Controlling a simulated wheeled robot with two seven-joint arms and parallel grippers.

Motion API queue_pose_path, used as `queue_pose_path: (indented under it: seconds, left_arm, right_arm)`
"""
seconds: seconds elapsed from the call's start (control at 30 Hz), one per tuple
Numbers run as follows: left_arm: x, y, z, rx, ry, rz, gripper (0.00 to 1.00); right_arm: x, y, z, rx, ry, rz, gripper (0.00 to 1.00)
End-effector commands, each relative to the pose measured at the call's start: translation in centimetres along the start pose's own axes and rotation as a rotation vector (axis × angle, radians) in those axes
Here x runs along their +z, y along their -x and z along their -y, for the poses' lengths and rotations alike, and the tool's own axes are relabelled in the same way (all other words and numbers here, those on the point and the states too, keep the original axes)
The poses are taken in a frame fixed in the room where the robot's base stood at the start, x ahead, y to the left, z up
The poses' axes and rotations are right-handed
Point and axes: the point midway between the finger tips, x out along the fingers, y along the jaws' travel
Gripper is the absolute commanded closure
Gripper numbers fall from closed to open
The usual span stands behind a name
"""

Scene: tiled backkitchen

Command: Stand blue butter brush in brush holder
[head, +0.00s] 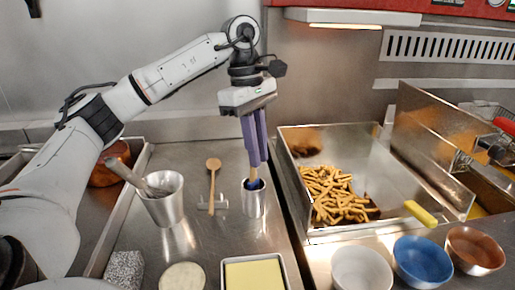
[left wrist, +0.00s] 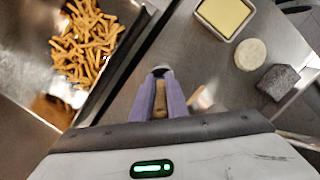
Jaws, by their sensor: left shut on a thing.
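My left gripper (head: 257,163) points straight down with its purple fingers shut on the wooden handle of the blue butter brush (head: 255,184). The brush is upright, and its blue end sits at the mouth of the brush holder (head: 254,205), a small metal cup on the steel counter. How deep the brush reaches is hidden by the cup wall. In the left wrist view the fingers (left wrist: 160,92) hold the tan handle (left wrist: 161,101), with part of the metal holder rim (left wrist: 160,71) just beyond. My right gripper is in neither view.
A larger metal cup (head: 165,205) with a utensil and a wooden spoon (head: 213,180) on a rest stand left of the holder. A tray of fries (head: 290,180) is close on the right. A butter tray (head: 227,285) and bowls (head: 422,260) are in front.

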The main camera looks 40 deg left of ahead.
Motion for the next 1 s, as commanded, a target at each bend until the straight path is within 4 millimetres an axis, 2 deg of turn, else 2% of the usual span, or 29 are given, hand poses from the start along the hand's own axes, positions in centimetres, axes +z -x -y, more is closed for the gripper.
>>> queue_pose_path:
  seconds: [0.17,0.2,0.33,0.67,0.83,1.0]
  left_arm:
    - [0.0,0.0,0.0,0.000,0.000,0.000,1.00]
    - [0.0,0.0,0.0,0.000,0.000,0.000,0.85]
    - [0.0,0.0,0.0,0.000,0.000,0.000,0.65]
    - [0.0,0.3,0.0,0.001,0.000,0.000,0.65]
    - [0.1,2.7,-0.1,0.004,-0.001,0.002,0.65]
    - [0.1,6.8,-0.1,0.004,0.000,0.000,0.65]
  right_arm:
    - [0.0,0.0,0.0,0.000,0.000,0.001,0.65]
    - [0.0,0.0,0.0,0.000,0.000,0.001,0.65]
    - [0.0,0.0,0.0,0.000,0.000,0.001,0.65]
    - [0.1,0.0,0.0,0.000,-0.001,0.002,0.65]
    - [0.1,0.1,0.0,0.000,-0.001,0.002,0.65]
    - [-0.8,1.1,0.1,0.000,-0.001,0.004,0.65]
